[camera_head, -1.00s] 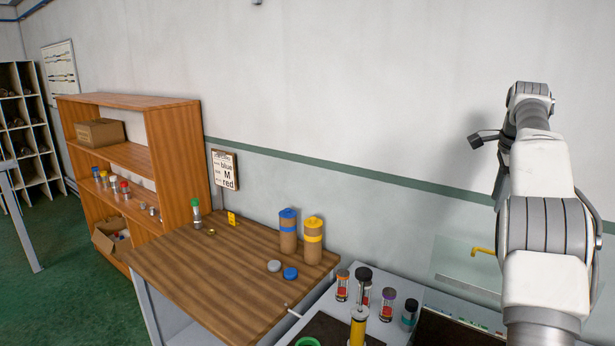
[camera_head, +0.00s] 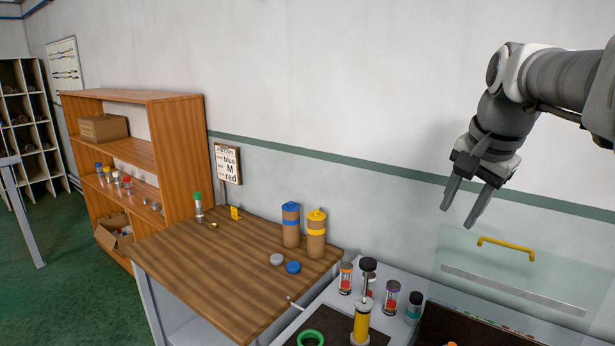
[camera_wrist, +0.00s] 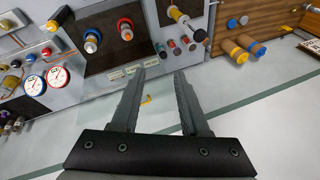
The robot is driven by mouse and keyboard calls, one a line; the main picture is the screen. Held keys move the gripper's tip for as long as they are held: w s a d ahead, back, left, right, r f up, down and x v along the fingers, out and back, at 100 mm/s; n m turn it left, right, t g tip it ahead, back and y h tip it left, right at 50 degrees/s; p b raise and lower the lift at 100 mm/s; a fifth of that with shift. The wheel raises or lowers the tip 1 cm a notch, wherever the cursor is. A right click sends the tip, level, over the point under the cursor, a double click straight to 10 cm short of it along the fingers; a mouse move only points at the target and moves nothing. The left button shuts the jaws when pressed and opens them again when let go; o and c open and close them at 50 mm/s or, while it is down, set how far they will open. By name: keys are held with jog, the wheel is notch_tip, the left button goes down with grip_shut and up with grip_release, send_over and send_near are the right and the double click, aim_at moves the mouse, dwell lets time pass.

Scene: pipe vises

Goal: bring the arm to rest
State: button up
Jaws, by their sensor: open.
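My gripper (camera_head: 467,206) is open and empty, raised in the air at the right of the head view, in front of the wall and above the bench with the clear panel. Its two fingers point down and a little left. In the wrist view the open fingers (camera_wrist: 160,76) show with nothing between them. My arm reaches in from the right edge of the head view.
A wooden table (camera_head: 215,275) holds a blue-capped canister (camera_head: 291,228) and a yellow-capped canister (camera_head: 316,238). A clear panel (camera_head: 510,270) with a yellow handle stands below my gripper. Several small jars (camera_head: 391,300) and a yellow cylinder (camera_head: 361,322) stand on the bench. Shelves (camera_head: 178,160) are at left.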

jog(key=s+a+f+n+b, duration=0.1)
jog(key=s+a+f+n, duration=0.4)
jog(key=s+f, duration=0.3)
jog(key=s+a+f+n+t+b, duration=0.1)
jog(key=s+a+f+n, duration=0.4)
jog(key=s, duration=0.6)
notch_tip(320, 180, down, 3)
jog(key=shift+s+a+r+n, duration=0.1)
jog(key=shift+s+a+n, duration=0.05)
jog(key=shift+a+n, duration=0.2)
jog(key=shift+d, duration=0.15)
